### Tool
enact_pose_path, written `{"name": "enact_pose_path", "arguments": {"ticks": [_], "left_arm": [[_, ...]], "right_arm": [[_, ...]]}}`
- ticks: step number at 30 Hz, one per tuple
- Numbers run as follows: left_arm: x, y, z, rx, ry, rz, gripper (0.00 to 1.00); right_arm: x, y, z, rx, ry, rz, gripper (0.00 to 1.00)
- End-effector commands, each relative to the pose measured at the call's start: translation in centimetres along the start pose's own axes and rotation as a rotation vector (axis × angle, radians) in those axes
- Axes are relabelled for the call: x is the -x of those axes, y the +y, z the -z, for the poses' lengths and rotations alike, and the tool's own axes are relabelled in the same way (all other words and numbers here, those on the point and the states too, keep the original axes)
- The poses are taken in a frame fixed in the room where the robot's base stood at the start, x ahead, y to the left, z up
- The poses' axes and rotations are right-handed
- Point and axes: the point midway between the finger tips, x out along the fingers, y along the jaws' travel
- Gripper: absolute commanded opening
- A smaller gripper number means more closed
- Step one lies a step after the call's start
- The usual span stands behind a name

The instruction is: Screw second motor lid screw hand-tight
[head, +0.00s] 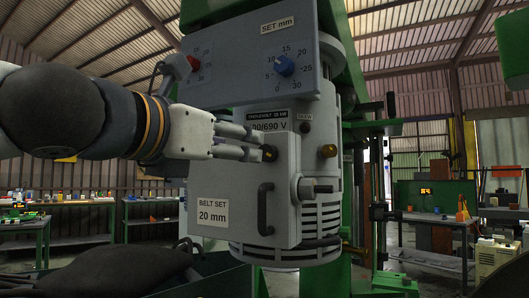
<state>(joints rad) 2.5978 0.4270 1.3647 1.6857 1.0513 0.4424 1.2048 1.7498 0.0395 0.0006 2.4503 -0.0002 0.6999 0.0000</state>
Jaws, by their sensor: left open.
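The grey motor housing (312,210) hangs in the middle of the head view, with a flat lid (235,190) on its front, marked "BELT SET 20 mm". A small dark screw head (269,153) sits at the lid's upper right corner. Another dark screw head (305,127) is higher, beside a small label. A brass-coloured knob (328,151) sticks out to the right. My left gripper (258,143) is open, its fingertips pointing right, close to the corner screw. I cannot tell whether they touch it. My right gripper is not in view.
A control box (248,75) with a blue knob (284,65) and a red knob (193,63) is just above my left gripper. A dark handle (264,208) and a protruding shaft (317,188) stick out below. Workbenches stand far behind.

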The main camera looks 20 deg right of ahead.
Motion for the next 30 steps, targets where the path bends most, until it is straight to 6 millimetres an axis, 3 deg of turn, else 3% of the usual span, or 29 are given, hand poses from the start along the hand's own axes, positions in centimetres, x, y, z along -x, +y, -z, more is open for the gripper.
{"name": "enact_pose_path", "arguments": {"ticks": [3, 9, 14, 21, 27, 30], "left_arm": [[-3.3, -0.1, 0.2, -0.001, 0.003, 0.001, 0.47], [-7.4, -0.1, 0.2, -0.004, 0.003, 0.0, 0.47], [-8.7, 0.0, 0.1, -0.004, 0.002, 0.0, 0.47], [-8.8, 0.0, 0.2, -0.005, 0.002, 0.0, 0.47], [-8.7, 0.0, 0.2, -0.005, 0.002, 0.0, 0.02], [-8.7, 0.0, 0.2, -0.005, 0.002, 0.0, 0.0]], "right_arm": [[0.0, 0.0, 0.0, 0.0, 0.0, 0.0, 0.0], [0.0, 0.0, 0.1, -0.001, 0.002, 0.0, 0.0], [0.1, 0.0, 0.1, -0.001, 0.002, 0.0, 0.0], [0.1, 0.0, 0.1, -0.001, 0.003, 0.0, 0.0], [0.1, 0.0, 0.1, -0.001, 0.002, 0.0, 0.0], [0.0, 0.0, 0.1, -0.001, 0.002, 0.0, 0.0]]}}
